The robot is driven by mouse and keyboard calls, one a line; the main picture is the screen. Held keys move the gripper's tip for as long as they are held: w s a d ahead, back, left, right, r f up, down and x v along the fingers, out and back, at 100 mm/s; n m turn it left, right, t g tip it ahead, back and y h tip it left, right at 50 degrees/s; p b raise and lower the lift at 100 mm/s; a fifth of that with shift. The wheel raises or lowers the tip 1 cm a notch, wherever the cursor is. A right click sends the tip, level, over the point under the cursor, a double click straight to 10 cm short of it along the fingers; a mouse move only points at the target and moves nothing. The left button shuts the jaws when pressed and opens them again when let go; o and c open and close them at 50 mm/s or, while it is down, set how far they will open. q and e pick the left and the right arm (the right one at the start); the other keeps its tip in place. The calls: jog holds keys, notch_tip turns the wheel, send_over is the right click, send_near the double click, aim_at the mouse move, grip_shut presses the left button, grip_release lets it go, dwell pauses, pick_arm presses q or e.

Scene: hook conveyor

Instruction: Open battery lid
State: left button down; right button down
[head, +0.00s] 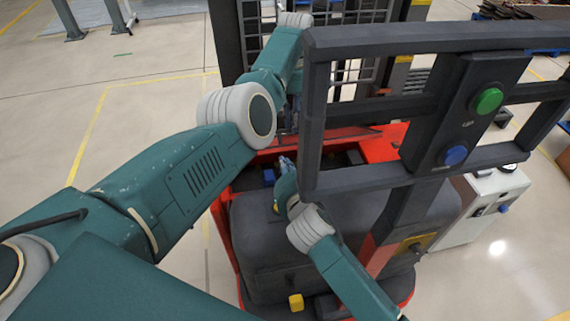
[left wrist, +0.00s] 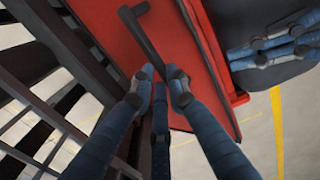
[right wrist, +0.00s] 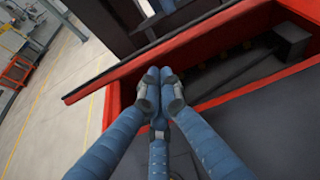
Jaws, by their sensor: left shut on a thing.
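The red battery lid (left wrist: 110,35) shows in the left wrist view with a black bar-like handle (left wrist: 148,38) on it. In the right wrist view the lid's red edge (right wrist: 95,88) stands apart from the compartment rim, with a gap between. My left gripper (left wrist: 159,74) is shut on the black handle; in the head view it is mostly hidden behind the dark frame. My right gripper (right wrist: 159,73) has its fingertips together, near the red rim (right wrist: 250,85) of the compartment; I see nothing between them. It also shows in the head view (head: 287,163).
The dark frame with a green button (head: 488,101) and a blue button (head: 455,155) stands close on the right. A black seat-like cover (head: 270,240) lies below the compartment. A white cabinet (head: 485,215) stands at right.

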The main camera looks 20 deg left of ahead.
pick_arm(q)
jog(key=shift+a+f, duration=0.35)
jog(key=shift+a, duration=0.1)
jog(key=shift+w, duration=0.1)
pick_arm(e)
jog(key=shift+w+a+r, duration=0.15)
jog(key=shift+w+r, duration=0.1)
jog(key=shift+r, duration=0.25)
pick_arm(q)
jog(key=c, duration=1.9)
grip_release()
jog(key=shift+o, duration=1.2)
jog(key=shift+w+a+f, duration=0.1)
jog(key=shift+w+f, duration=0.2)
jog(key=shift+w, duration=0.1)
pick_arm(e)
jog(key=shift+w+a+f, duration=0.1)
jog(key=shift+w+f, duration=0.05)
jog(key=shift+w, duration=0.15)
pick_arm(q)
jog(key=shift+r, duration=0.3)
